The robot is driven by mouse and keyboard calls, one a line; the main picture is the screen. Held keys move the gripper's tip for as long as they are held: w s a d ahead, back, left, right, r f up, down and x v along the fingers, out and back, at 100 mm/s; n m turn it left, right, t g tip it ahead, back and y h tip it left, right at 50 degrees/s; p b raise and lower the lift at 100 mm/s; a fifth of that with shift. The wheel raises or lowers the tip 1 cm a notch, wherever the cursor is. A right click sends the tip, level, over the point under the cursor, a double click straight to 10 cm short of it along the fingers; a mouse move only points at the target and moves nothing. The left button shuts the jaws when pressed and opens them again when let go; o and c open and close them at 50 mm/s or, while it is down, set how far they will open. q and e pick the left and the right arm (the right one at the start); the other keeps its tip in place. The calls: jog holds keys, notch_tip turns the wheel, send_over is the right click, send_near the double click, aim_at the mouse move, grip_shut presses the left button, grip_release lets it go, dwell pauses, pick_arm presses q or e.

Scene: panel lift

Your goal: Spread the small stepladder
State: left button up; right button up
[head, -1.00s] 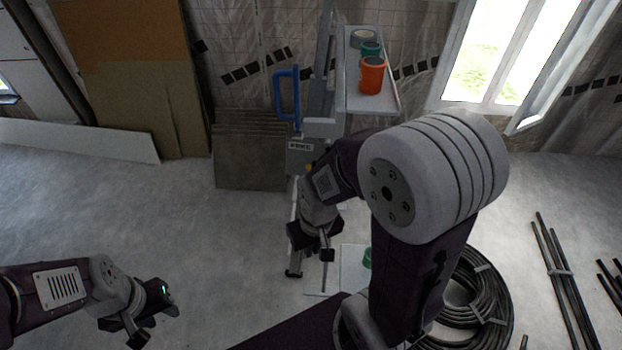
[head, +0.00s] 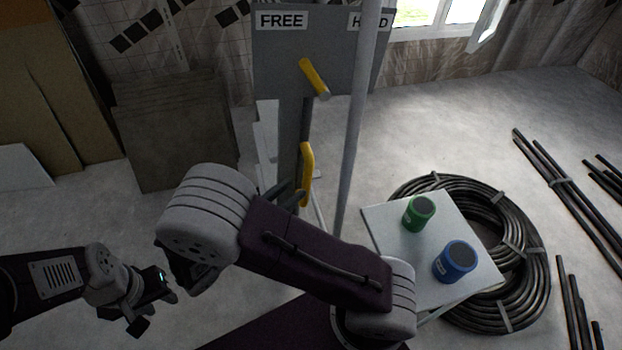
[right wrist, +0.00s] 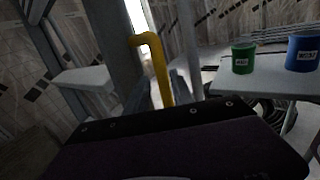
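A grey upright unit (head: 300,75) with FREE and HOLD labels stands in the middle of the head view, with a yellow lever (head: 313,78) and a lower yellow handle (head: 306,172). A yellow handle (right wrist: 155,65) also rises in the right wrist view. I cannot tell for sure which part is the stepladder. My left gripper (head: 155,308) is open and empty at the lower left, well apart from the unit.
A white tabletop (head: 385,225) carries a green can (head: 419,212) and a blue can (head: 456,261). A black cable coil (head: 535,275) lies behind and beside it. Dark rods (head: 570,190) lie at right. Boards (head: 175,130) lean on the back wall. Floor at left is clear.

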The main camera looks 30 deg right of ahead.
aim_at(304, 181)
jog(key=shift+a+r, duration=0.1)
jog(key=shift+r, duration=0.05)
jog(key=b+x, duration=0.2)
jog(key=x, duration=0.6)
jog(key=shift+s+b, duration=0.15)
jog(key=shift+b, duration=0.15)
jog(key=shift+w+d, duration=0.25)
jog(key=shift+d, duration=0.35)
grip_shut()
dwell(0.3)
